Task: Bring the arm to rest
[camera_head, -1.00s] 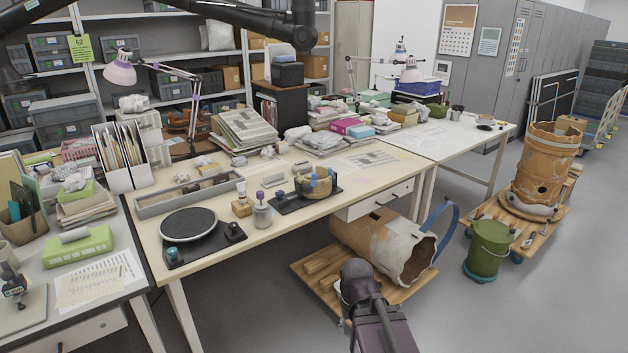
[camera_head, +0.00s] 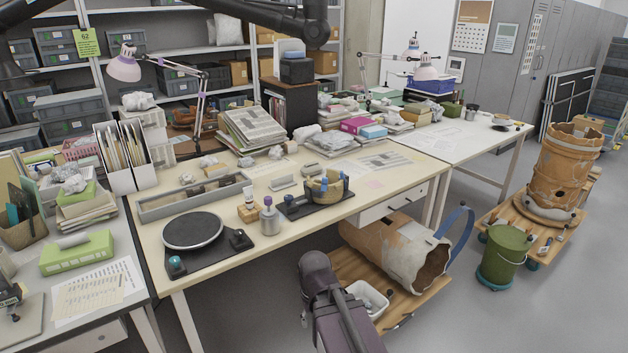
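My dark arm (camera_head: 268,14) crosses the top of the view from the upper left and ends in a rounded joint above the back of the long table. No gripper fingers show, so I cannot see whether my gripper is open, shut or holding anything. A dark purplish jointed part (camera_head: 326,300) rises from the bottom edge in front of the table; I cannot tell for sure what it belongs to. No part of the visible arm touches the things on the table.
A large broken jar (camera_head: 395,250) lies on a wooden board below. A green bucket (camera_head: 503,255) stands right. Grey floor is clear at the lower right.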

